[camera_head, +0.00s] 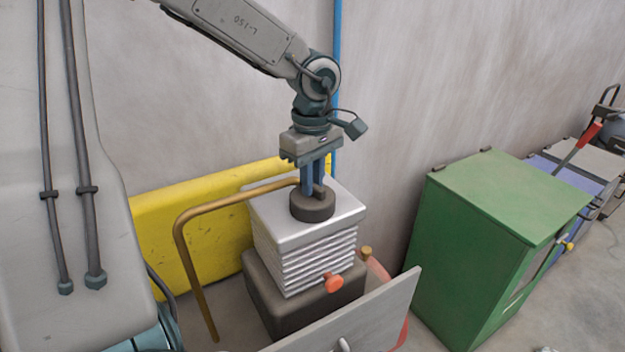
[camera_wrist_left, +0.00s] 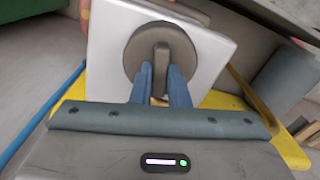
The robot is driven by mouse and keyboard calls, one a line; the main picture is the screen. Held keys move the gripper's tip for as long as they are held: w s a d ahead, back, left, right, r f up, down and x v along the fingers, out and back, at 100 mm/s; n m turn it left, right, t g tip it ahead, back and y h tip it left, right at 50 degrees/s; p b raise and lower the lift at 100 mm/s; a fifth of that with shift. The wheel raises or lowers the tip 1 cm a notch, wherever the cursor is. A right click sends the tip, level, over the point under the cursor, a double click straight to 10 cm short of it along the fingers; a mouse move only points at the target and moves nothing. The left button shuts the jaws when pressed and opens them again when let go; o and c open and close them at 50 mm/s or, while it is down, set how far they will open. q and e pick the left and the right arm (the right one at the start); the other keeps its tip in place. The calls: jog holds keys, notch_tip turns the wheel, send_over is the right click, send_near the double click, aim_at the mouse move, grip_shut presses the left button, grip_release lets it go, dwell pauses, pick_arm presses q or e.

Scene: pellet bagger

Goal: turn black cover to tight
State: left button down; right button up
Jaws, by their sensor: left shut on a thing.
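The black cover (camera_head: 313,207) is a dark round cap with a raised grip bar, on top of a silver ribbed block (camera_head: 300,238). My left gripper (camera_head: 315,190) points straight down from above, its blue fingers shut on the cover's grip bar. In the left wrist view the round cover (camera_wrist_left: 160,52) lies on the pale square top, and the blue fingers (camera_wrist_left: 160,85) stand on both sides of the bar. How tight the cover sits cannot be told. My right gripper is not in view.
A brass-coloured pipe (camera_head: 185,250) bends around the block's left side. An orange knob (camera_head: 333,283) sticks out at its front. A yellow barrier (camera_head: 190,235) and wall stand behind. A grey panel (camera_head: 365,318) is in front, a green cabinet (camera_head: 485,225) at right.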

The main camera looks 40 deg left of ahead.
pick_arm(q)
jog(key=shift+r+m, duration=0.1)
jog(key=shift+m, duration=1.2)
jog(key=c, duration=1.4)
grip_release()
notch_tip(320, 180, up, 5)
jog(key=shift+a, duration=0.1)
notch_tip(320, 180, up, 6)
jog(key=p, duration=0.5)
jog(key=shift+p, duration=0.3)
